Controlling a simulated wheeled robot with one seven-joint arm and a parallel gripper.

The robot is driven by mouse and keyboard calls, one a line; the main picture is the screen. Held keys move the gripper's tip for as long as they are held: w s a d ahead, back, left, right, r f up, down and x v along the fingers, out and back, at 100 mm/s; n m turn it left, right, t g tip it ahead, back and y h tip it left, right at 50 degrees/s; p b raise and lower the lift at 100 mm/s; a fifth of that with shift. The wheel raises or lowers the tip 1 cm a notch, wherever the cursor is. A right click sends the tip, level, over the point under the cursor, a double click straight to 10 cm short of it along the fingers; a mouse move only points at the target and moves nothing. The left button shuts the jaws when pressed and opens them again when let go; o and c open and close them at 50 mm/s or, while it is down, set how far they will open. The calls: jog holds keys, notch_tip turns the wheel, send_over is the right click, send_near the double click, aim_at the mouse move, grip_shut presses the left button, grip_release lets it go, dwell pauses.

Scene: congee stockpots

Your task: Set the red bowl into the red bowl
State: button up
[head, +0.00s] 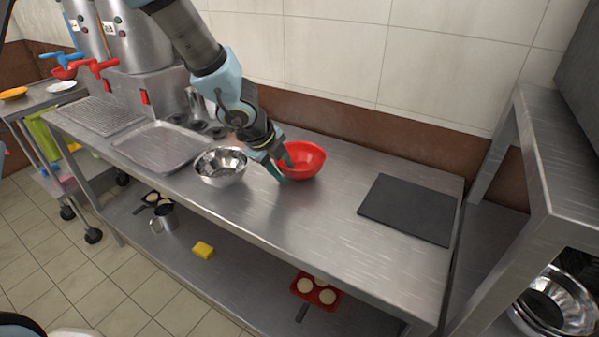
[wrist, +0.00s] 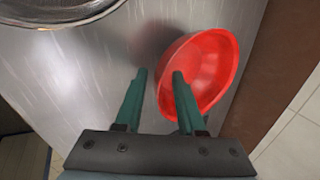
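A red bowl (head: 308,161) stands upright on the steel counter, right of a steel bowl. It also shows in the wrist view (wrist: 212,65). My gripper (head: 281,170) is at this bowl's near left rim. In the wrist view my gripper (wrist: 159,76) has its fingers apart, with one finger over the bowl's inside and the other outside its rim. Whether either finger touches the rim cannot be told. A second red bowl (head: 64,72) is at the far left on a side table, partly behind a blue tap handle.
A steel bowl (head: 221,171) and a metal tray (head: 160,147) are left of my gripper. A black board (head: 410,208) lies to the right. The counter's front middle is clear.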

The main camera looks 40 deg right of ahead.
jog(key=shift+d+f, duration=0.3)
jog(key=shift+f, duration=0.25)
grip_shut()
dwell(1.0)
